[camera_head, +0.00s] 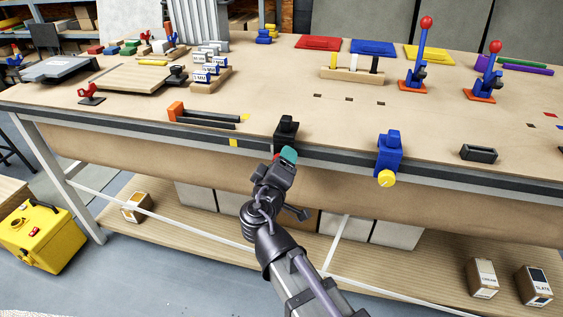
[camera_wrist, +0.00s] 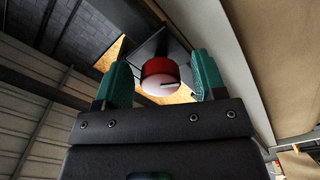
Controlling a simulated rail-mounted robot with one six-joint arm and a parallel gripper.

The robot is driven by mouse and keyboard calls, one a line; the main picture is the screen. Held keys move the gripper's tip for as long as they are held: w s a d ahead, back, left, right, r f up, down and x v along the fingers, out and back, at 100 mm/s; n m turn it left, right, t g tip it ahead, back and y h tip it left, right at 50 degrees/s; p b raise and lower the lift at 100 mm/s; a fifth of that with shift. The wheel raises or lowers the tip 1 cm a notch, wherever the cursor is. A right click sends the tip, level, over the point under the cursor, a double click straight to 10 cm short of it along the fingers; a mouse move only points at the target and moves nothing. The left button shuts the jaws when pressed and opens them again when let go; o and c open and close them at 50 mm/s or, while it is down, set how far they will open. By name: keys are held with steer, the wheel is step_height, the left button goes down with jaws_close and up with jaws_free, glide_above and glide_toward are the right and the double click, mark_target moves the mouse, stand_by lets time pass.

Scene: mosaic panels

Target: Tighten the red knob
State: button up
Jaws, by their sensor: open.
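The red knob (camera_wrist: 159,76) shows in the wrist view, a round red cylinder with a pale face and a dark line on it. It sits on a black block, which shows in the head view as a black clamp-like fixture (camera_head: 286,133) at the table's front edge. My gripper (camera_wrist: 158,80) is open, with one green finger on each side of the knob. Whether the fingers touch it I cannot tell; gaps show on both sides.
A blue fixture (camera_head: 389,152) with a yellow knob (camera_head: 386,178) stands to the right on the same edge. An orange-ended tool (camera_head: 175,111) with black bars lies to the left. The table edge (camera_head: 335,158) runs beside my gripper.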

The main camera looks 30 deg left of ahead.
steer(key=v, duration=1)
steer(key=shift+s, duration=0.1)
